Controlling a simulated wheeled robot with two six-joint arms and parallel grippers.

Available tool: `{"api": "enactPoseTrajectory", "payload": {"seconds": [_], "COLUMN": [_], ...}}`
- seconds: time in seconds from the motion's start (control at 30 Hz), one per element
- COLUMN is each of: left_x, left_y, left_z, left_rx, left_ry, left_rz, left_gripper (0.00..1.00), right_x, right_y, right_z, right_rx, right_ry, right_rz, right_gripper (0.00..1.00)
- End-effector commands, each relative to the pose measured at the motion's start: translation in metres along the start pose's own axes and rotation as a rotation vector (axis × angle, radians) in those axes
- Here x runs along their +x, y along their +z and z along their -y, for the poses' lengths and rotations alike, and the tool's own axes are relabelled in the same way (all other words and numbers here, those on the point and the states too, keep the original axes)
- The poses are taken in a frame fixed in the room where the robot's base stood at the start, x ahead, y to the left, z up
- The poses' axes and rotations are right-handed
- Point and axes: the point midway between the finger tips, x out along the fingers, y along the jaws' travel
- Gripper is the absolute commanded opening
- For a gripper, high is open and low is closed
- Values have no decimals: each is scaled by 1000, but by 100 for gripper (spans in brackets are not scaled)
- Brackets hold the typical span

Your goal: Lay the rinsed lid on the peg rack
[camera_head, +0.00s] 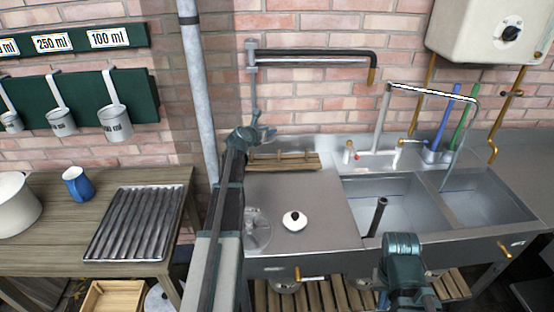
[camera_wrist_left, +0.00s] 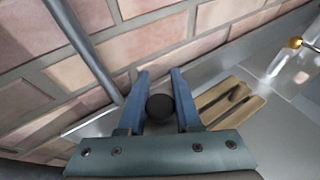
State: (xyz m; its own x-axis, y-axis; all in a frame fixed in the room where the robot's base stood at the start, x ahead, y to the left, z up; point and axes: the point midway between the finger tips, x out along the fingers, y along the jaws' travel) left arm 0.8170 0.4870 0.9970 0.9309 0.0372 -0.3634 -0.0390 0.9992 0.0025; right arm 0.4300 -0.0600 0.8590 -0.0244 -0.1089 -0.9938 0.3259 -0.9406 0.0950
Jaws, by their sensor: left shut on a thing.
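My left gripper (camera_head: 258,133) is above the left end of the wooden peg rack (camera_head: 301,161), near the brick wall. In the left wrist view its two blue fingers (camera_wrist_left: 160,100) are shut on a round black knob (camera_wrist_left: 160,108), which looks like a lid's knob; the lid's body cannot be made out. The peg rack also shows in the left wrist view (camera_wrist_left: 236,105), to the right of the fingers and apart from them. A white lid-like piece with a black knob (camera_head: 295,221) lies on the steel drainboard. My right gripper (camera_head: 403,262) is low before the sink, its fingers hidden.
A clear round disc (camera_head: 257,232) is at the drainboard's left edge. The double sink (camera_head: 405,200) has a dark upright pipe (camera_head: 378,216). A grey vertical pipe (camera_head: 200,90) stands left of my left gripper. The drainboard's middle (camera_head: 300,190) is clear.

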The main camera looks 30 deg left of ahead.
Motion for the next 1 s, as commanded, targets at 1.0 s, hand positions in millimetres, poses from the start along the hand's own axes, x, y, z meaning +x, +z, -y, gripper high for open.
{"api": "enactPoseTrajectory", "payload": {"seconds": [1.0], "left_x": [34], "left_y": [-88], "left_z": [1], "left_rx": [1], "left_ry": [-2], "left_rz": [-1], "left_gripper": [0], "right_x": [94], "right_y": [-6], "right_z": [9], "right_rx": [-1], "right_ry": [0], "right_rz": [0], "right_gripper": [0]}}
